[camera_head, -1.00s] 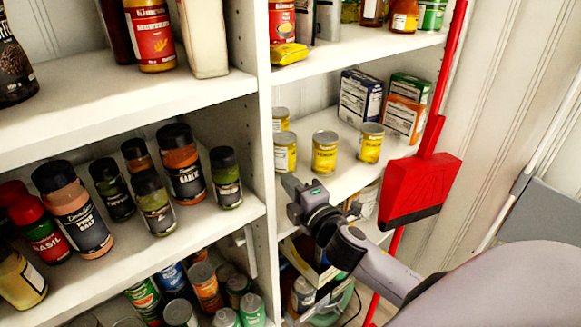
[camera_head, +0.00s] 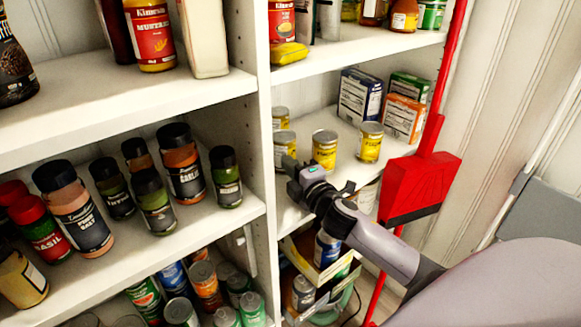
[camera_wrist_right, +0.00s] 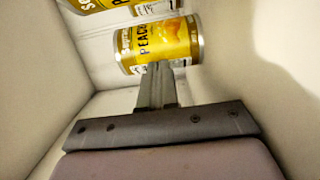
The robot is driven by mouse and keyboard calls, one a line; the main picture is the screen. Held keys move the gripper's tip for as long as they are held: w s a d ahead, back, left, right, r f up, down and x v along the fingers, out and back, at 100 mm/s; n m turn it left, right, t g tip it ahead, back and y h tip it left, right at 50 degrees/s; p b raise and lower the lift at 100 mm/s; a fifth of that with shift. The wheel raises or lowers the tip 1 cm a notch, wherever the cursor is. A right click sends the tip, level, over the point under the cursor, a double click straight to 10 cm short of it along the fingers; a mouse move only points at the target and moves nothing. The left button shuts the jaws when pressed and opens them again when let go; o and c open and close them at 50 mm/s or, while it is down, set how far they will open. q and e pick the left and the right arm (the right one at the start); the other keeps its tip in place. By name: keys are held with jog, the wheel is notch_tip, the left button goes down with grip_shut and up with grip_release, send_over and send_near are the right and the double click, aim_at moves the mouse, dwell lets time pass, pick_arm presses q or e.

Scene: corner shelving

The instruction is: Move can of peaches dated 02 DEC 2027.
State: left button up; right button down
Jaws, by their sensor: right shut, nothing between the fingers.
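Several yellow cans with silvery lids stand on the right-hand middle shelf: a back left can (camera_head: 281,116), a front left can (camera_head: 284,140), a middle can (camera_head: 324,147) and a right can (camera_head: 369,143). My right gripper (camera_head: 287,163) is shut and empty, at the lower front of the front left can. Part of another yellow can (camera_wrist_right: 95,4) shows above. No date is readable. My left gripper is out of view.
A white upright panel (camera_head: 259,130) borders the cans' left side. Boxes (camera_head: 359,97) stand behind the cans. Spice jars (camera_head: 180,165) fill the left shelf. Bare shelf lies between the middle and right cans.

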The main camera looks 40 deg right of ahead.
jog(key=w+d, duration=0.3)
jog(key=d, duration=0.1)
jog(key=shift+w+d, duration=0.25)
jog(key=shift+w, duration=0.15)
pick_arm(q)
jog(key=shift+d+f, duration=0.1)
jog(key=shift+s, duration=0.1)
pick_arm(e)
jog(key=shift+s+a, duration=0.1)
